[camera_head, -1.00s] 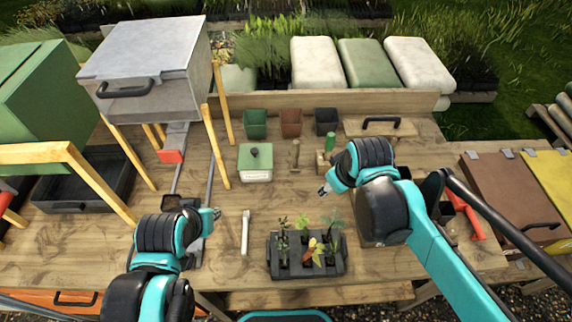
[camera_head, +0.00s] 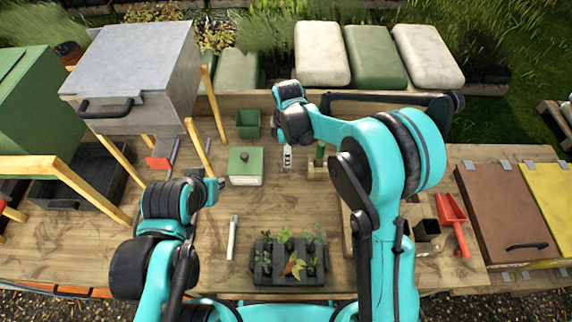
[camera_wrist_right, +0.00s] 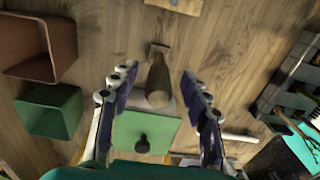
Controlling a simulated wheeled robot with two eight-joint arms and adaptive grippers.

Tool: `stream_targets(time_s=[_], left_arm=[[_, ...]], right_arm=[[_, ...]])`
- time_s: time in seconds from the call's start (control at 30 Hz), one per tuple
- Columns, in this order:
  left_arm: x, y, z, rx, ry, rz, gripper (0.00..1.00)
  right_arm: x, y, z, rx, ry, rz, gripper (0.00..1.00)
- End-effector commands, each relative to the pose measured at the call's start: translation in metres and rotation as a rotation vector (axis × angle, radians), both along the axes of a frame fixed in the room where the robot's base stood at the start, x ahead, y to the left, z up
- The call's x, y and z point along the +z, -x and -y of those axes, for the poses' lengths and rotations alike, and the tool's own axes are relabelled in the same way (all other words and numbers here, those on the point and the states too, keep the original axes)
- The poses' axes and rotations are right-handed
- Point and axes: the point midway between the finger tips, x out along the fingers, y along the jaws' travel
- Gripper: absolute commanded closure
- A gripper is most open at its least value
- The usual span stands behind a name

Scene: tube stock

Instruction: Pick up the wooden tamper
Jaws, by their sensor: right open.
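The wooden tamper (camera_wrist_right: 158,78) stands between the two open fingers of my right gripper (camera_wrist_right: 159,72) in the right wrist view, with a gap on each side. It has a rounded dark handle and a small square wooden part at its far end. In the head view my right gripper (camera_head: 288,156) reaches down over the tamper's place and hides most or all of it. My left gripper (camera_head: 214,186) hangs over the left part of the table, away from the tamper. Its fingers are too small to read.
A green-lidded box (camera_head: 245,168) stands just left of the right gripper. A green pot (camera_head: 248,124) is behind it. A wooden block with a green-handled tool (camera_head: 318,165) is close on the right. A seedling tray (camera_head: 290,275) and a pale stick (camera_head: 233,238) lie in front.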

Motion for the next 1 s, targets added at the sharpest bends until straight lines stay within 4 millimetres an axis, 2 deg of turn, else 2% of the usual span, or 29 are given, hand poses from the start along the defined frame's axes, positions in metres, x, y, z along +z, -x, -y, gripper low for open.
stream_targets(time_s=[0.37, 0.6, 0.63, 0.8, 1.0], left_arm=[[-0.012, 0.0, 0.0, 0.0, 0.0, 0.0, 0.8], [-0.011, 0.0, 0.0, 0.0, 0.0, 0.0, 0.8], [-0.011, 0.0, 0.0, 0.0, 0.0, 0.0, 0.8], [-0.011, 0.0, 0.0, 0.0, 0.0, 0.0, 0.8], [-0.011, 0.0, 0.0, 0.0, 0.0, 0.0, 0.8]], right_arm=[[-0.049, -0.001, -0.003, -0.002, 0.0, 0.001, 0.53], [-0.053, -0.001, -0.003, -0.002, 0.0, 0.001, 0.53], [-0.053, -0.001, -0.003, -0.002, 0.0, 0.001, 0.56], [-0.052, -0.001, -0.003, -0.002, 0.0, 0.001, 1.0], [-0.052, -0.001, -0.003, -0.002, -0.001, 0.002, 1.0]])
